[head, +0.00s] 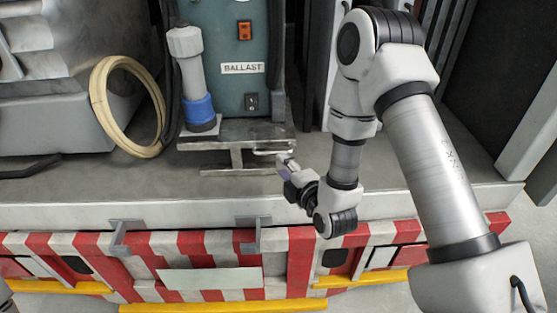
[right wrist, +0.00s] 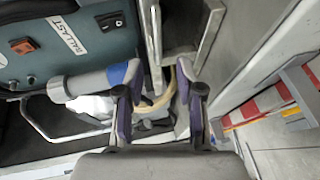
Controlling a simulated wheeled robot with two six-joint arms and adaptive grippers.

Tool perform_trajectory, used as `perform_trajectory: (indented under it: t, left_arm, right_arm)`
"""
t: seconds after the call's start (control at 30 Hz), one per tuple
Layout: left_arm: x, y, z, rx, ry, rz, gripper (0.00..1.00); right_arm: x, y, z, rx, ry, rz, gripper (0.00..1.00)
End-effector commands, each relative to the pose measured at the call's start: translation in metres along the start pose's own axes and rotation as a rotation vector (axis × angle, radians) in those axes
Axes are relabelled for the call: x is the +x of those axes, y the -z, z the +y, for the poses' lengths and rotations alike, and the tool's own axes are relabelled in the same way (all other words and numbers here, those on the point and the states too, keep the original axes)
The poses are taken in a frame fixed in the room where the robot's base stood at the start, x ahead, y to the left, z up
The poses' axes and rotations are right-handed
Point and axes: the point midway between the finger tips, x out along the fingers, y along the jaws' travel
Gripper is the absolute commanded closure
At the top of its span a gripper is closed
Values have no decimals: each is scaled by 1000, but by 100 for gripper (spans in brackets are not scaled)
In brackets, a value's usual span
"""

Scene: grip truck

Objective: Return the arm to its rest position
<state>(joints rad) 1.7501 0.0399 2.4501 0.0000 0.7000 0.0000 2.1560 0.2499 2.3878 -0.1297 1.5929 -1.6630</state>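My right arm reaches in from the right in the head view and bends down over the truck bed's edge. My right gripper (head: 287,166) is beside the front of a metal bracket, to the right of and apart from a grey and blue cylinder (head: 198,108). In the right wrist view its two fingers (right wrist: 160,105) stand apart with nothing held between them. The cylinder (right wrist: 88,82) lies beyond the left finger there, which partly covers its blue end. My left gripper is not in view.
A teal ballast box (head: 228,50) stands behind the metal bracket (head: 235,130). A coiled tan hose (head: 97,100) hangs at left. The red and white striped truck edge (head: 210,245) runs along the front. Open floor lies at lower right.

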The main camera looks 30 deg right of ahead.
Motion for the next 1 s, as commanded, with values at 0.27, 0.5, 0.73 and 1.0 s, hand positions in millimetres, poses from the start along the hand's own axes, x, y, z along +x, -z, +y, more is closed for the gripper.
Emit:
perform_trajectory:
  t: [0.27,0.5,0.73,1.0]
  left_arm:
    - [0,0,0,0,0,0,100]
    - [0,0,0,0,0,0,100]
    - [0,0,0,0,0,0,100]
    - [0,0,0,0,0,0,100]
  right_arm:
    - [-2,0,0,-1,-1,0,63]
    - [-2,0,-3,-1,6,0,63]
    - [-33,14,-117,-36,278,33,63]
    - [-172,16,-290,681,992,-437,63]
